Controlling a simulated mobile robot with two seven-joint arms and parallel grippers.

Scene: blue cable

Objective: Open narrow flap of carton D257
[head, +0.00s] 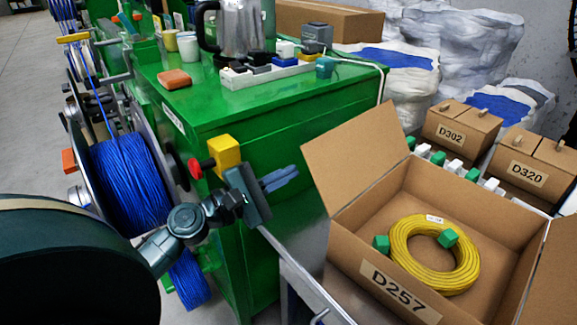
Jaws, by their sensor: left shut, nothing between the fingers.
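The carton D257 (352,262) stands at the lower right with its label on the near wall. Its top is open. One flap (365,135) stands up at its left and back side, and another flap (555,285) leans outward at the right edge of the picture. Inside lie a yellow cable coil (405,262) and green pieces (447,238). My left gripper (294,173) is shut and empty, left of the raised flap and apart from it, with its fingers pointing right. My right gripper is not in view.
A green cabinet (265,125) with a kettle (238,30) and a power strip (262,75) stands behind the gripper. A blue cable reel (130,180) is at the left. Cartons D302 (458,150) and D320 (525,185) stand behind D257.

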